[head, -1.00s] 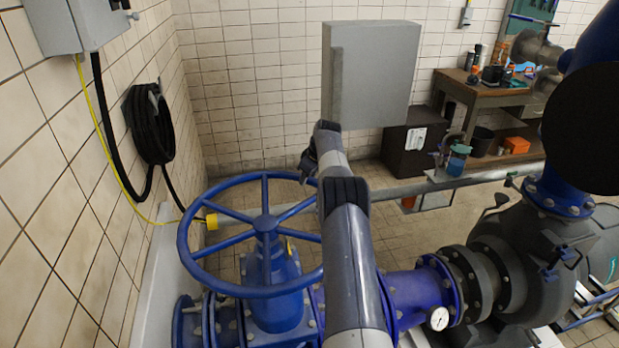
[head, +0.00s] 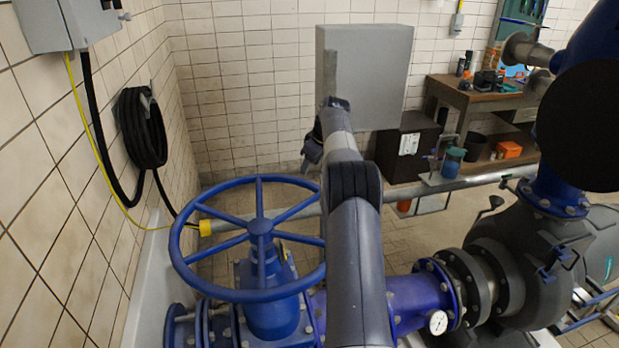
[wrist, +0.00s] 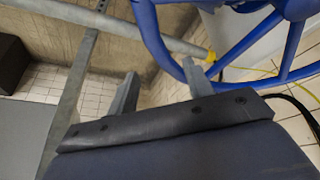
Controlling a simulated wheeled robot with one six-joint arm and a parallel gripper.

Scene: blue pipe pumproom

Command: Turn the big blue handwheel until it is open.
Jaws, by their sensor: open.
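The big blue handwheel (head: 260,228) lies roughly level on top of its blue valve body (head: 270,295), left of my arm in the head view. It has a round rim and several spokes. In the wrist view part of its rim and spokes (wrist: 155,42) fills the upper right. My gripper (wrist: 160,88) is open with nothing between its two grey fingers. The right finger is close to the rim in the picture, but I see no clear contact. In the head view my gripper (head: 313,150) shows partly behind my wrist, beyond the wheel's far right side.
A grey cabinet (head: 370,75) stands at the back beyond my arm. A grey pipe (head: 450,188) with a yellow end (head: 206,228) runs behind the wheel. A coiled black hose (head: 142,130) hangs on the left wall. A dark pump (head: 520,240) stands at right.

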